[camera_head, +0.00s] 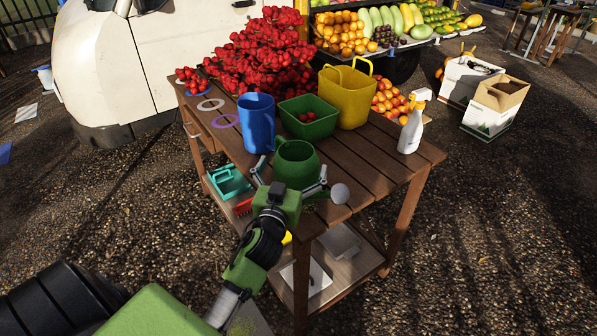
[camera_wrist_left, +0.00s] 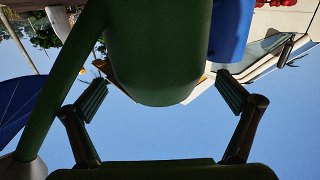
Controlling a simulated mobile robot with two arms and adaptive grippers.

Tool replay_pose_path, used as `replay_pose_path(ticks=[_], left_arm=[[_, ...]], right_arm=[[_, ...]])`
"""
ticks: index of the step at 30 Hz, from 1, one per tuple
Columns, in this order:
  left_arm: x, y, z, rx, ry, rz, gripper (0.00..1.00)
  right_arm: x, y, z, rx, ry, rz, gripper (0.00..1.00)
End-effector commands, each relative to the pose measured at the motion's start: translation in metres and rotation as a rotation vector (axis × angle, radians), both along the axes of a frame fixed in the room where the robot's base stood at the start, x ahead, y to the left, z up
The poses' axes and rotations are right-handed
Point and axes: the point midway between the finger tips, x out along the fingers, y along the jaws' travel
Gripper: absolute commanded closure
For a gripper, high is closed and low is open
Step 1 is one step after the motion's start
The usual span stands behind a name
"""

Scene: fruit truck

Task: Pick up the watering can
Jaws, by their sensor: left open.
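The green watering can (camera_head: 296,163) stands upright on the near end of the wooden table (camera_head: 363,160), its spout ending in a round grey rose (camera_head: 340,193). My left gripper (camera_head: 292,178) is open at the can's near side, with one finger toward each side of the body. In the left wrist view the can's body (camera_wrist_left: 155,55) shows between the open fingers (camera_wrist_left: 160,97), and its green spout (camera_wrist_left: 62,85) passes outside the left finger. Whether the fingers touch the can cannot be told. My right gripper is not in view.
A blue pitcher (camera_head: 257,125) stands close behind the can. A green basket (camera_head: 308,118), yellow can (camera_head: 346,95) and white spray bottle (camera_head: 411,128) are farther back and right. Red fruit (camera_head: 255,55) is heaped at the far end. A lower shelf (camera_head: 345,262) lies beneath the tabletop.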

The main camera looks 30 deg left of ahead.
Motion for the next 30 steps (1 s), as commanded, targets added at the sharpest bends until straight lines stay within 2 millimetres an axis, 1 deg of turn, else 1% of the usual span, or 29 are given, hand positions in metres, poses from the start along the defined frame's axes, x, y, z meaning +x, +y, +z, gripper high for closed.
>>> replay_pose_path(ticks=[1, 5, 8, 13, 14, 15, 17, 18, 20, 21, 22, 30], left_arm=[[0.008, 0.003, 0.003, 0.002, 0.0, 0.0, 0.0], [0.02, 0.007, 0.001, 0.0, 0.001, 0.0, 0.0], [0.023, 0.008, 0.0, 0.001, 0.001, 0.0, 0.0], [0.023, 0.008, 0.0, 0.0, 0.001, 0.0, 0.0], [0.023, 0.008, 0.0, 0.0, 0.001, 0.0, 0.03], [0.023, 0.008, 0.0, 0.0, 0.001, 0.0, 0.13], [0.023, 0.008, 0.0, 0.0, 0.001, 0.0, 0.29], [0.023, 0.008, 0.0, 0.0, 0.001, 0.0, 0.39], [0.023, 0.008, 0.0, 0.0, 0.001, 0.0, 0.55], [0.023, 0.008, 0.0, 0.0, 0.001, 0.0, 0.65], [0.024, 0.008, 0.004, 0.001, -0.007, -0.002, 0.67], [0.023, 0.008, 0.004, 0.001, -0.006, -0.002, 0.67]], right_arm=[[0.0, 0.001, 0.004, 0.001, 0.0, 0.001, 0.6], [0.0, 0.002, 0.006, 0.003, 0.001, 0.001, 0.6], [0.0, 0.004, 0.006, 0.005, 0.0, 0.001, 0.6], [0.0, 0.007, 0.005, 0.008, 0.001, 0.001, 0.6], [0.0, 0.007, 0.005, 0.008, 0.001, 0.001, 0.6], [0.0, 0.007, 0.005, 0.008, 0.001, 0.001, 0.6], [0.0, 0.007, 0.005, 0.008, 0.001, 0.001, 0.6], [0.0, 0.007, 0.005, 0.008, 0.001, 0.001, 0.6], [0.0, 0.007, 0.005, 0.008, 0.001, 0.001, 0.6], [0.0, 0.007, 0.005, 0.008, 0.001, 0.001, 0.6], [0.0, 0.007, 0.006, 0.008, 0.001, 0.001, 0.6], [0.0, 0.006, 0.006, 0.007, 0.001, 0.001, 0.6]])
